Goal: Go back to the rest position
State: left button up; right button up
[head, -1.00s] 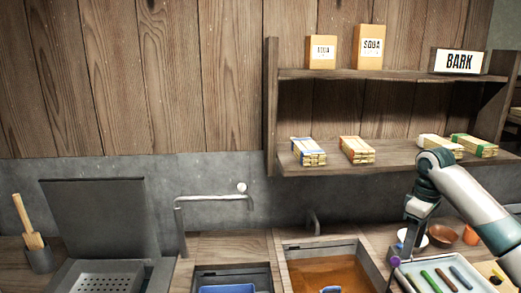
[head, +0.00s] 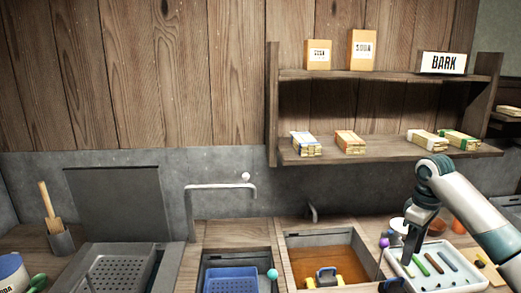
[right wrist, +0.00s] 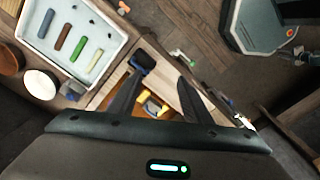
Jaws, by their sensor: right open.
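My right gripper (head: 408,254) hangs fingers down in the head view, beside the left edge of a white tray (head: 480,284). In the right wrist view its two dark fingers (right wrist: 160,92) are spread apart, with nothing held between them. Beyond them, a yellow and dark object (right wrist: 152,105) shows in the brown tank; the head view also shows this object (head: 325,277). My left gripper is in neither view.
The white tray holds several coloured sticks (head: 433,262). Bowls (head: 437,226) stand behind it. A blue basket (head: 230,280) sits in the left sink. A lidded box (head: 118,215) stands at left. A shelf (head: 390,150) with bundles is above.

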jog(key=s+a+f, duration=0.5)
jog(key=a+f, duration=0.1)
jog(key=f, duration=0.3)
jog(key=s+a+f+t+y, duration=0.1)
jog(key=s+a+f, duration=0.45)
jog(key=f, duration=0.25)
jog(key=s+a+f, duration=0.4)
jog(key=a+f, duration=0.3)
jog(key=f, duration=0.2)
jog(key=s+a+f+m+t, duration=0.1)
jog(key=s+a+f, duration=0.1)
jog(key=s, duration=0.5)
jog(key=s+a+f+m+t, duration=0.1)
jog(key=s+a+f, duration=0.15)
jog(key=s, duration=0.45)
jog(key=s+d+r+m, duration=0.1)
jog(key=s+d+m, duration=0.1)
jog(key=s, duration=0.5)
jog(key=s+d+r+m, duration=0.1)
jog(key=s+d+m, duration=0.1)
jog(key=s, duration=0.5)
notch_tip(320, 180, down, 30)
jog(key=s+g, duration=0.1)
jog(key=s+d+f+g+b, duration=0.1)
jog(key=s+d+f, duration=0.2)
jog(key=s+f, duration=1.4)
jog(key=shift+s+d+n+h, duration=0.15)
jog(key=shift+s+n+h, duration=0.15)
jog(key=shift+s+h, duration=0.15)
